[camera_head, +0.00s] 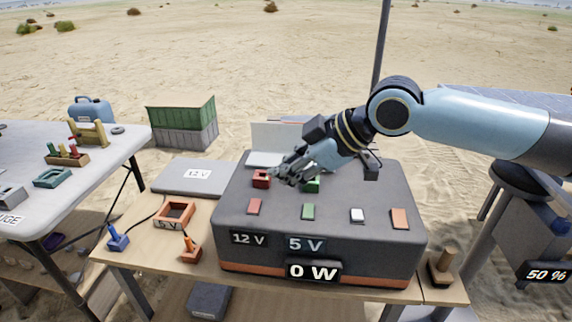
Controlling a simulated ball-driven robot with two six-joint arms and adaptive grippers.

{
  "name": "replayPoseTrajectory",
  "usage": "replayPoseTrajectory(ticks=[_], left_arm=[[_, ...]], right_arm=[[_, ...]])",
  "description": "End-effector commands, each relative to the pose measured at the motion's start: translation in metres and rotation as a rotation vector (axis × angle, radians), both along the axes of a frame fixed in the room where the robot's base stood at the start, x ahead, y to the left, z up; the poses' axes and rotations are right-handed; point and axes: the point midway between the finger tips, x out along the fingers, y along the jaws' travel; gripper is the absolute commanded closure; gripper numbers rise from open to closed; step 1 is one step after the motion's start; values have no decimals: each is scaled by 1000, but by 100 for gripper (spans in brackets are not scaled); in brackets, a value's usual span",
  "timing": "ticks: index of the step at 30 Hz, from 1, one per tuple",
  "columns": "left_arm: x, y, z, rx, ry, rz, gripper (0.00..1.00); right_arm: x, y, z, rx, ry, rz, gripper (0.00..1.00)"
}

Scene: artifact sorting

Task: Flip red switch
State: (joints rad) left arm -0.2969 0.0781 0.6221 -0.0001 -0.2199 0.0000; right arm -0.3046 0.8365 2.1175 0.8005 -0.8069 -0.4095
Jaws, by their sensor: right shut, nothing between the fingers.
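A dark grey power box (330,240) with an orange lower stripe stands on a wooden table. A small red switch block (261,179) sits at the back left of its top, and a flat red piece (255,206) lies in front of it. A green block (311,186) and a flat green piece (308,211) sit to the right. My right gripper (277,174) is shut and empty, its fingertips just right of the red switch block; whether they touch it I cannot tell. It partly hides the box top behind. My left gripper is not in view.
A white piece (357,215) and an orange piece (399,218) are on the box top. Labels read 12 V, 5 V and 0 W. An orange frame (176,214) and a blue connector (117,238) lie left of the box. A grey table (110,140) stands at left.

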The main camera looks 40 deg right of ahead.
Motion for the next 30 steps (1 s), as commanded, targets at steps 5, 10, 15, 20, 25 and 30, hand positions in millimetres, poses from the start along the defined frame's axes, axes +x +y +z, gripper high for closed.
replayPoseTrajectory(ticks=[5,10,15,20,25,30], left_arm=[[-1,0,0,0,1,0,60],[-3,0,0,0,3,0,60],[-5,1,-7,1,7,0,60],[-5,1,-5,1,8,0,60],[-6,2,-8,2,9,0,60],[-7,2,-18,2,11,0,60]], right_arm=[[-1,0,1,0,0,0,100],[0,-1,1,-3,-3,0,100],[6,-11,5,-60,-50,0,100],[6,-10,6,-57,-48,0,100],[10,-9,2,-55,-49,-3,100],[26,-2,-13,-49,-50,-5,100]])
